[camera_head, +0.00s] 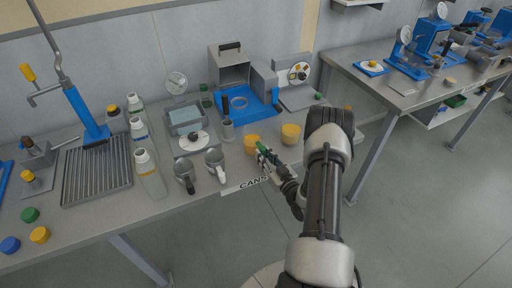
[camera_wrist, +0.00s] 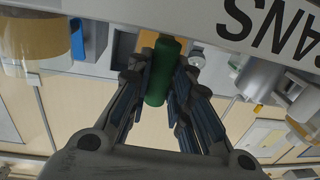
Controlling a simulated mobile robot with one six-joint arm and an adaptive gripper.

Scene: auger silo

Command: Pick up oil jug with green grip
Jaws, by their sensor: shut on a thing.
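The green grip (camera_wrist: 163,72) of the oil jug stands between the fingers of my gripper (camera_wrist: 160,92) in the wrist view. The fingers are shut on it from both sides. In the head view my gripper (camera_head: 268,157) is at the front edge of the bench, by the CANS label, with a bit of the green grip (camera_head: 263,148) showing at its tips. The body of this jug is mostly hidden, and I cannot tell whether it rests on the bench. Two other metal jugs stand to the left, one with a black grip (camera_head: 185,177) and one with a white grip (camera_head: 215,164).
A jar with yellow contents (camera_head: 290,133) stands right of my gripper, and another yellow item (camera_head: 251,145) is just behind it. Several white bottles (camera_head: 150,174) stand left of the jugs. A blue machine (camera_head: 248,101) is behind. The floor at right is clear.

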